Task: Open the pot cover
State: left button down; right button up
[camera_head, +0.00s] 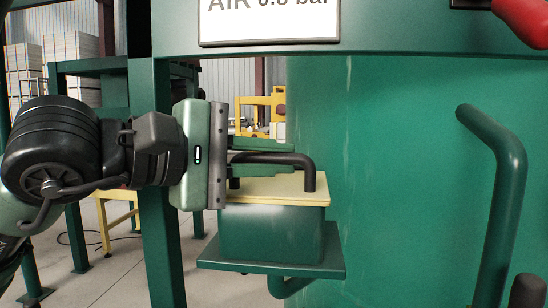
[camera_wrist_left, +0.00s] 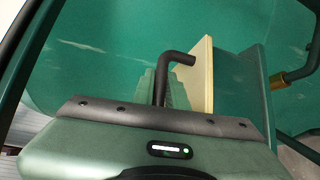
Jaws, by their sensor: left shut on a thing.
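The pot cover (camera_head: 272,189) is a flat cream plate with a dark bar handle (camera_head: 308,175) on top. It lies on the green box-shaped pot (camera_head: 268,236), with no visible gap between them. My left gripper (camera_head: 287,157) comes in from the left, just above the cover, shut on the handle with one finger above and one below the bar. In the left wrist view the handle (camera_wrist_left: 178,58) sticks out past the fingers, and the cover (camera_wrist_left: 203,75) shows edge-on beside the pot (camera_wrist_left: 235,90). My right gripper is in neither view.
The pot sits on a green shelf (camera_head: 272,264) fixed beside a large green tank (camera_head: 390,170). A bent green pipe (camera_head: 508,170) stands at right. A green post (camera_head: 160,240) rises close below my left arm. A white sign (camera_head: 268,24) hangs above.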

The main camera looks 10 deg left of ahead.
aim_at(271, 186)
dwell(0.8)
pick_arm(q)
jog(key=r+p, duration=0.1)
jog(key=r+n+p, duration=0.1)
jog(key=shift+w+r+g+y+p, duration=0.3)
jog(key=shift+w+r+g+y, duration=0.1)
jog(key=shift+w+r, duration=0.75)
jog(key=shift+w, duration=0.1)
jog(key=c, duration=1.4)
grip_release()
jog(key=shift+c, duration=0.2)
jog(key=shift+a+b, duration=0.1)
jog(key=shift+b, duration=0.25)
jog(key=shift+s+a, duration=0.25)
jog(key=b+v, duration=0.2)
jog(key=v, duration=0.5)
jog(key=shift+b, duration=0.4)
